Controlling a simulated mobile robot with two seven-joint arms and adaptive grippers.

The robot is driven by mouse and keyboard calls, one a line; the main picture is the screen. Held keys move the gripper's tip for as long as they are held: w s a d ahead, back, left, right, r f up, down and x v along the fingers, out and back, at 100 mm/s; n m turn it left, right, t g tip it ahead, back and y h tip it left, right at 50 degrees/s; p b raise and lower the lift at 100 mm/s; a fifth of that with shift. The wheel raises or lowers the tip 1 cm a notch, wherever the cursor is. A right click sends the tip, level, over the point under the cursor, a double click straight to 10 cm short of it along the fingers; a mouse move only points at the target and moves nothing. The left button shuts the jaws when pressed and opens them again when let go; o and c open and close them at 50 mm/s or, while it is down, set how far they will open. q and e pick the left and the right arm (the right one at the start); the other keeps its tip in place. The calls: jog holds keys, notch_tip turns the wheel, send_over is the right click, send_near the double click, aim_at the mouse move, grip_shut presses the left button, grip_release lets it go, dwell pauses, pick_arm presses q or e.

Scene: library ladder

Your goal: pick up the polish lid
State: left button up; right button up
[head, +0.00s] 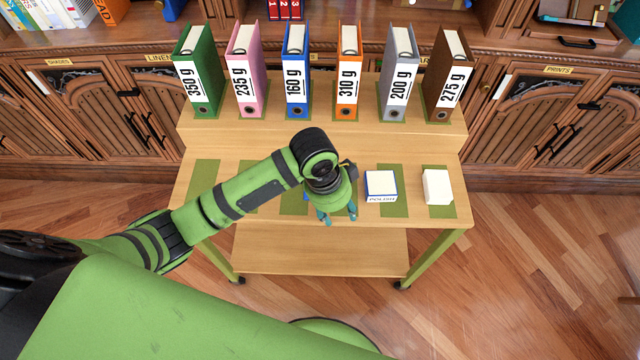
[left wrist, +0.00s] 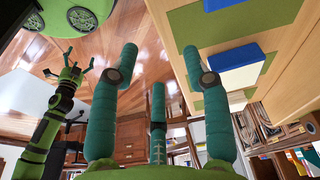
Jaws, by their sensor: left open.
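A box with a white top and a blue edge (head: 380,185) lies on a green mat on the trolley's front shelf; the dark print on its front looks like POLISH. My left gripper (head: 338,214) is just left of it, apart from it, with its fingers pointing down and spread, holding nothing. The left wrist view shows the open fingers (left wrist: 159,55) beside a blue and white box (left wrist: 232,68). A bit of blue behind the gripper is mostly hidden. Another arm's gripper (left wrist: 82,62), seemingly my right, is small at the left of the wrist view.
A plain white block (head: 437,187) lies right of the white-topped box. Several binders with weight labels, such as the orange one (head: 349,75), stand on the trolley's raised back shelf. The green mat at the left (head: 203,176) is bare. Wooden cabinets stand behind the trolley.

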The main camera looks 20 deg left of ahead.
pick_arm(q)
jog(key=w+a+r, duration=0.1)
jog(key=w+a, duration=0.1)
jog(key=w+a+r+m+y, duration=0.1)
jog(key=w+a, duration=0.1)
jog(key=w+a+r+g+y, duration=0.1)
jog(key=w+a, duration=0.2)
jog(key=shift+a+m, duration=0.1)
jog(key=shift+m, duration=0.3)
jog(key=shift+f, duration=0.25)
jog(key=shift+w+d+f+p, duration=0.1)
jog(key=shift+w+f+p, duration=0.05)
jog(key=shift+f, duration=0.9)
jog(key=shift+w+d+f+p, duration=0.1)
jog(key=shift+f+p, duration=0.05)
jog(key=shift+f, duration=0.85)
jog(key=shift+w+d+f+p, duration=0.1)
jog(key=shift+w+f+p, duration=0.05)
jog(key=shift+f, duration=0.9)
grip_shut()
